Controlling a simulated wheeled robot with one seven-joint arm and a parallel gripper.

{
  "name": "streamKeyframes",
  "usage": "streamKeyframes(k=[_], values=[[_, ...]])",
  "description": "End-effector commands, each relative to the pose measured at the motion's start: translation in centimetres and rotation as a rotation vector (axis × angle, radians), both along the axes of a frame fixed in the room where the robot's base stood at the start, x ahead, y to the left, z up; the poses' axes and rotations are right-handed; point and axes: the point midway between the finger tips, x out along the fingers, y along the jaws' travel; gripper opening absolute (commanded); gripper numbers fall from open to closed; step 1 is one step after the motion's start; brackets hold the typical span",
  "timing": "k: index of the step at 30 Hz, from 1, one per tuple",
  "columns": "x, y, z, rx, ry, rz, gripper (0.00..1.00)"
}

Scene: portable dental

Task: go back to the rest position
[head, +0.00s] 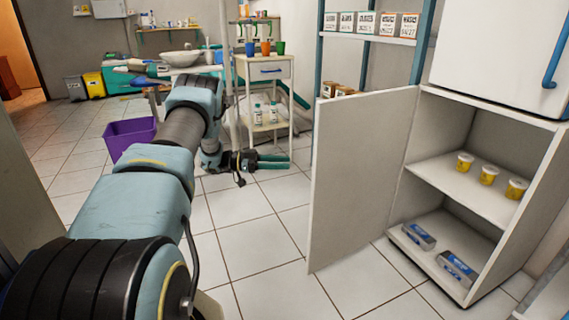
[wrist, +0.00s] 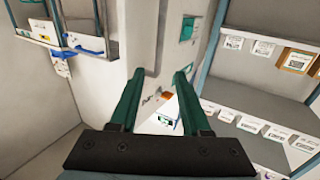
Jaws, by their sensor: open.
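My gripper (head: 272,161) is at the end of my arm, in the middle of the head view, with its green fingers pointing right. In the wrist view my gripper (wrist: 158,90) shows two green fingers spread apart with nothing between them. It is open and empty. In the head view it is in front of the white trolley and left of the open cabinet door, touching neither as far as I can tell.
The cabinet door (head: 362,180) stands open at right; its shelves hold yellow cups (head: 488,175) and blue-grey boxes (head: 456,268). A white trolley (head: 264,92) with bottles and coloured cups stands behind. A purple bin (head: 128,138) is left of my arm. The tiled floor between is clear.

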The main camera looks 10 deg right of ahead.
Motion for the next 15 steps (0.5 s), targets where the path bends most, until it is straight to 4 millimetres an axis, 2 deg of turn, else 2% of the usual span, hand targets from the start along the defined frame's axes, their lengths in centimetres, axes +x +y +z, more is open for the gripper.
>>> streamKeyframes(k=[4,7,11,15], values=[[0.2,-0.1,0.2,0.002,-0.005,0.011,0.47],[1.6,-0.3,1.4,0.016,-0.033,0.088,0.47],[5.7,-0.4,4.8,0.069,-0.105,0.328,0.47],[10.3,2.1,8.9,0.184,-0.145,0.67,0.47]])
